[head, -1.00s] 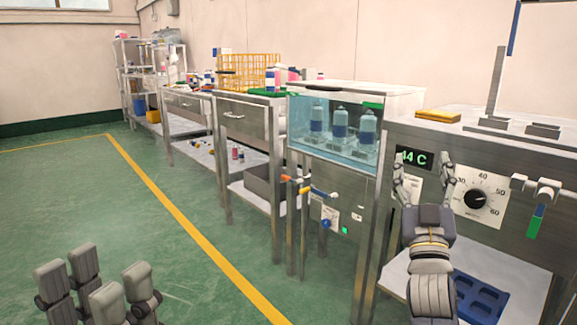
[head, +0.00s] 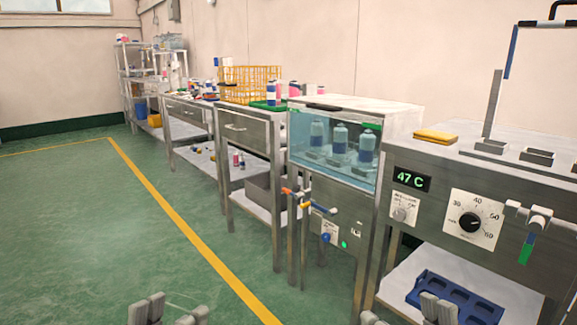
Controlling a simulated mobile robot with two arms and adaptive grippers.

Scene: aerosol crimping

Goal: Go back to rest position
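My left gripper (head: 169,312) shows at the bottom edge of the head view, left of centre, over the green floor. Its grey fingertips are apart with nothing between them. My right gripper (head: 404,314) shows at the bottom edge right of centre, in front of the lower shelf of the steel machine bench. Its fingertips are also apart and empty. The rest of both grippers is cut off by the frame. The display (head: 410,179) on the bench reads 47 C, beside a black-pointer dial (head: 471,222).
A glass-fronted water bath (head: 330,150) holds several blue-banded bottles. A blue tray (head: 455,297) lies on the bench's lower shelf, close to my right gripper. The floor at left (head: 80,240) is clear.

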